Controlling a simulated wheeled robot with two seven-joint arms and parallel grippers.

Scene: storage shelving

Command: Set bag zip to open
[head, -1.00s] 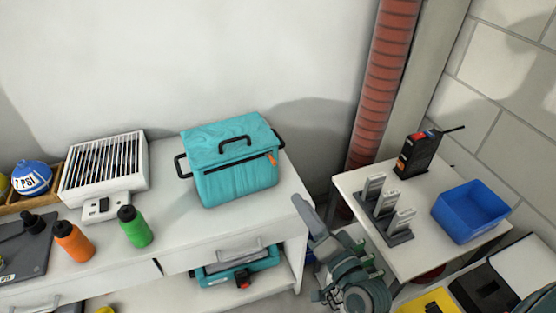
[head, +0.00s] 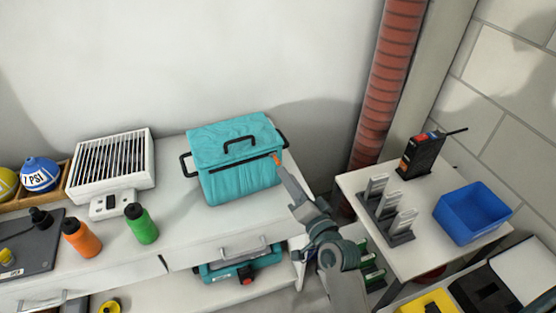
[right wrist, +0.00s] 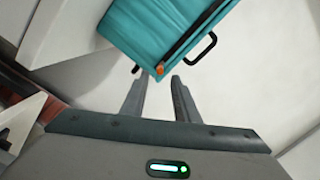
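A teal bag (head: 238,160) with black handles stands upright on the white counter. A dark zip line (head: 240,164) runs across its front, with an orange pull tab (head: 278,158) at its right end. In the right wrist view the orange tab (right wrist: 160,69) sits just beyond my fingertips, at the end of the zip line. My right gripper (head: 281,174) is at the bag's right front corner; its two fingers (right wrist: 158,78) are apart with nothing between them. The head view does not show clearly whether a finger touches the tab. My left gripper is not in view.
A white heater (head: 110,162), a green bottle (head: 141,224) and an orange bottle (head: 82,238) stand left of the bag. A side table at right holds a blue bin (head: 472,213), a radio (head: 421,156) and a grey rack (head: 386,226). The counter directly before the bag is clear.

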